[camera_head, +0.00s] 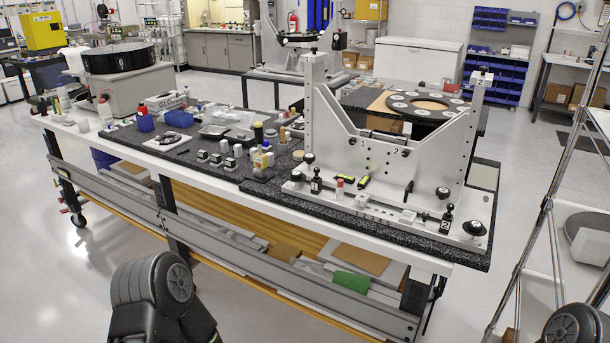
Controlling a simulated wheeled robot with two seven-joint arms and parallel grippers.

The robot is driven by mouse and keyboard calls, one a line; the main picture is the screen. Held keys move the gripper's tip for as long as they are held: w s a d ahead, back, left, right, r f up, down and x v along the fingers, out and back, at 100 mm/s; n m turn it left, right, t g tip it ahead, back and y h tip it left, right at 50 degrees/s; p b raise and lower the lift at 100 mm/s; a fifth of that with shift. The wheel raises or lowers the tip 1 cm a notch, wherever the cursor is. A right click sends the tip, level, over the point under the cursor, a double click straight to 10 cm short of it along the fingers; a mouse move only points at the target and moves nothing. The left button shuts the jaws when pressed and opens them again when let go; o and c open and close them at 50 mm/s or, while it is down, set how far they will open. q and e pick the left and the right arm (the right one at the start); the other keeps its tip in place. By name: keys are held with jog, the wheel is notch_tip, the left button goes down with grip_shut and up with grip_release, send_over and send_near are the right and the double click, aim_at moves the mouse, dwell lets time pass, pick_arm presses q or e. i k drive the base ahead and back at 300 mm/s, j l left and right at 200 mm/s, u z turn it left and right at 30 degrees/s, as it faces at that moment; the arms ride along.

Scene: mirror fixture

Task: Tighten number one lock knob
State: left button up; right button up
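A light grey mirror fixture (345,128) stands upright on the right part of the workbench. A mark that looks like "1" shows on its front plate, and a "2" shows at its upper right end. At the left foot of the fixture are black knobs, among them a round knob (297,175) and an upright knob (316,185). More black knobs sit at the right, an upright one (447,216) and a low round one (474,228). I cannot tell which is the number one lock knob, or how tight any is. Only dark arm parts of mine show at the bottom; neither gripper is seen.
The workbench (230,189) has a white front edge and dark granite slabs. Small blocks, bottles and a blue bin (146,122) lie left of the fixture. A wire rack (545,215) stands at the right. Free floor (60,270) lies at the left front.

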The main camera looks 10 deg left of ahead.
aim_at(295, 177)
jog(key=i+j+z, duration=0.1)
jog(key=z, duration=0.3)
jog(key=j+z, duration=0.15)
jog(key=z, duration=0.2)
jog(key=i+j+z, duration=0.2)
jog(key=j, duration=0.45)
jog(key=i+j+z, duration=0.15)
jog(key=j, duration=0.5)
jog(key=j+z, duration=0.2)
jog(key=j, duration=0.45)
